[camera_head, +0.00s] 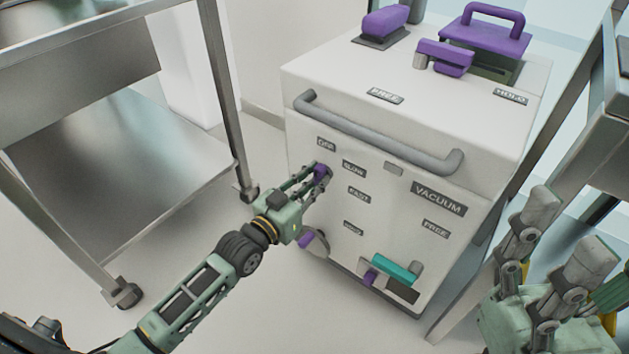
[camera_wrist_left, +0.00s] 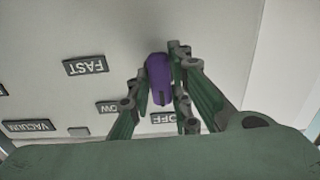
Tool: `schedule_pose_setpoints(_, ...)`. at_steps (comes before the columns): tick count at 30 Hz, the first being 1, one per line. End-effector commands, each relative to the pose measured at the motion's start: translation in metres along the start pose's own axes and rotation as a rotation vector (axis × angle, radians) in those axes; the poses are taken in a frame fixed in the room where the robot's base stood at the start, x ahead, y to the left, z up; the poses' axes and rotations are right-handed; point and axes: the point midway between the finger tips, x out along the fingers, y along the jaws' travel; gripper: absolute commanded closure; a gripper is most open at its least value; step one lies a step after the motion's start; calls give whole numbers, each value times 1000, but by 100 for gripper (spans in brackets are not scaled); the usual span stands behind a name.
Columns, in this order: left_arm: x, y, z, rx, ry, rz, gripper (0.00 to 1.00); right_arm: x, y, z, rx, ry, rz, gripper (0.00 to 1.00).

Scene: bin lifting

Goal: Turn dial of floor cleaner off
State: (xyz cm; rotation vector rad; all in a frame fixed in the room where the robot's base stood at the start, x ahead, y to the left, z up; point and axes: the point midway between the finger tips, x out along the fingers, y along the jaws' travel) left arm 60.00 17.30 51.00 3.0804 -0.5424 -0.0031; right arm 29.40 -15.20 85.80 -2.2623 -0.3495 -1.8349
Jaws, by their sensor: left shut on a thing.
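The floor cleaner (camera_head: 400,130) is a white box with a grey handle bar on its front. Its purple dial (camera_head: 321,171) is on the upper left of the front panel, by the OFF label (camera_head: 326,144) and the SLOW label (camera_head: 354,168). My left gripper (camera_head: 318,176) is shut on the dial, with fingers on both sides. In the left wrist view the dial (camera_wrist_left: 159,78) stands between the fingers, its lower end near the upside-down OFF label (camera_wrist_left: 163,118). My right gripper (camera_head: 565,228) is at the lower right, fingers apart and empty, away from the panel.
A teal lever (camera_head: 398,268) and a purple lever (camera_head: 369,277) are low on the panel. A purple knob (camera_head: 307,240) is below the dial. A metal cart (camera_head: 120,165) stands left and a metal table (camera_head: 600,135) right. Open floor lies between the cart and cleaner.

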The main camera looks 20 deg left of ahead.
Motion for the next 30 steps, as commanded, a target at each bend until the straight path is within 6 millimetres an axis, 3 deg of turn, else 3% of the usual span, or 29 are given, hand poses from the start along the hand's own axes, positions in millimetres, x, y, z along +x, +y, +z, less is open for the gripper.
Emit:
schedule_pose_setpoints(7,0,0,1,-3,-1,1,62,0,0,0,0,0,0,32)
schedule_pose_setpoints(18,-5,0,1,-1,-1,0,62,1,1,-1,-2,4,1,32)
schedule_pose_setpoints(23,-26,1,2,-2,-4,1,62,1,0,0,-1,3,1,32)
schedule_pose_setpoints(30,-75,1,2,-1,-5,1,62,0,0,0,-1,2,0,32)
